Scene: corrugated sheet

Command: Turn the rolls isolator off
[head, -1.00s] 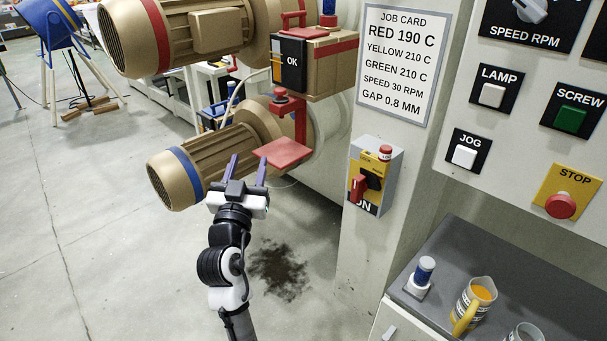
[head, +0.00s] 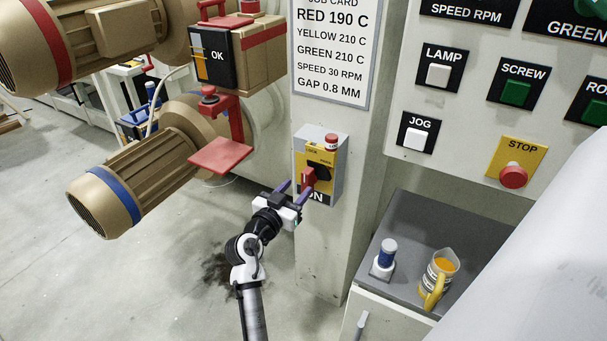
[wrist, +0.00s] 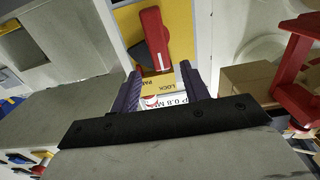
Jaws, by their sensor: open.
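The isolator (head: 327,158) is a grey box with a yellow face on the pillar below the job card. Its red handle (head: 308,180) points down, and an ON label (head: 318,196) shows partly below it. My gripper (head: 296,190) is open and empty, its purple fingertips close to the lower front of the box. In the wrist view the red handle (wrist: 153,38) on the yellow plate (wrist: 180,45) lies just beyond the gap between the fingertips (wrist: 160,72). I cannot tell whether a fingertip touches the box.
A red clamp plate (head: 221,155) and a motor with a blue band (head: 125,180) stand left of the isolator. A grey cabinet (head: 400,225) with a mug (head: 438,280) and a small blue-and-white item (head: 384,260) is at right. The red STOP button (head: 513,175) is on the panel.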

